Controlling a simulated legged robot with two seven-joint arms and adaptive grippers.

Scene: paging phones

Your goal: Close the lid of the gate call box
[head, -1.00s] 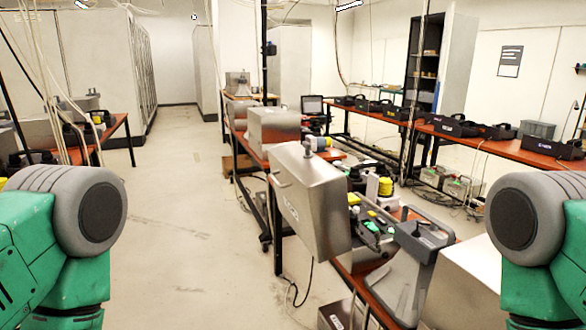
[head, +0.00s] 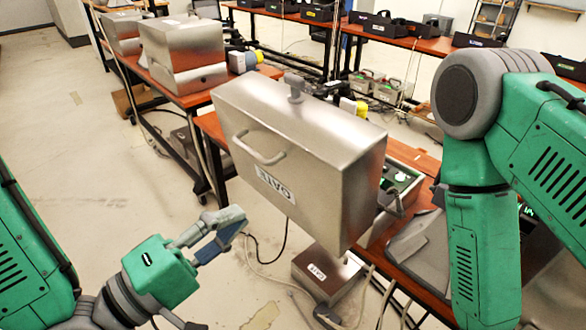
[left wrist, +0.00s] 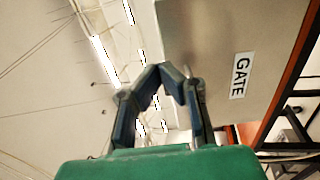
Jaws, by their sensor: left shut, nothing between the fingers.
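The gate call box's lid (head: 300,150) is a large brushed-metal cover with a bar handle (head: 260,150) and a GATE label. It stands raised on the near side of the box, its labelled face toward me. The box's open body (head: 402,180), with green parts inside, shows behind its right edge. My left gripper (head: 238,222) is shut and empty, below and left of the lid, apart from it in the picture. In the left wrist view the fingers (left wrist: 163,72) point up beside the lid's labelled face (left wrist: 205,60). My right gripper is out of view; only its arm shows.
Another metal box (head: 180,60) stands on the table at the back left. A small GATE-labelled metal box (head: 325,275) sits low below the lid, with cables around it. A grey handset-like unit (head: 425,240) lies on the table at right. Floor at left is clear.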

